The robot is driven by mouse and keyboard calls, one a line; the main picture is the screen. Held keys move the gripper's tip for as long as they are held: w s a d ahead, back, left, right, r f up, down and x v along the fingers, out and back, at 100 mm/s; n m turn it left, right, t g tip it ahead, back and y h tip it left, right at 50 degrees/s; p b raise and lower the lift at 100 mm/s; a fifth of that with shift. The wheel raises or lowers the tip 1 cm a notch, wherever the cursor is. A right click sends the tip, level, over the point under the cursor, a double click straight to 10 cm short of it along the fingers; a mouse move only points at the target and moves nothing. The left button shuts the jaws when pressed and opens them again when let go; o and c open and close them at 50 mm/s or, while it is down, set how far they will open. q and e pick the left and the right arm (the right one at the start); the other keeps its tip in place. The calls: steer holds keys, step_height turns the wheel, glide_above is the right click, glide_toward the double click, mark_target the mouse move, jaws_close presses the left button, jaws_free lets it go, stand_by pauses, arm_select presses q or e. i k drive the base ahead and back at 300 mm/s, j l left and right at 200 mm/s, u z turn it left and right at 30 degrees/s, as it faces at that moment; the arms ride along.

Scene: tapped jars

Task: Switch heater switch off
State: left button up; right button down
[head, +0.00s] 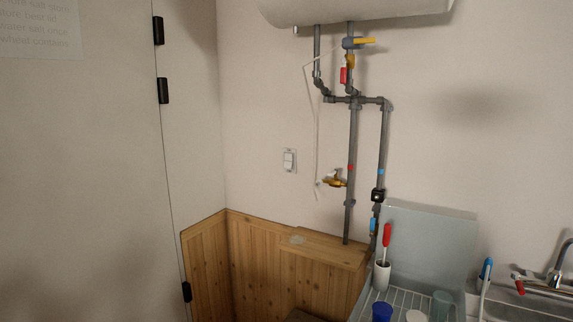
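The heater switch (289,160) is a small white wall plate with a rocker on it, mounted on the pale wall left of the pipes. Which way the rocker is set is too small to tell. The white water heater (345,8) hangs at the top edge, only its underside showing. Neither of my grippers is in the head view.
Grey pipes (353,150) with valves and a brass tap (335,180) run down the wall right of the switch. Wooden panelling (250,255) lines the lower wall. A dish rack (408,300) stands lower right, beside a sink tap (550,283). A door (85,180) fills the left.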

mark_target(288, 158)
steer(key=i+j+u, duration=0.2)
steer(key=i, duration=0.3)
steer(key=i+j+u, duration=0.25)
steer(key=i, duration=0.25)
steer(key=i+u, duration=0.2)
steer(key=i, duration=0.35)
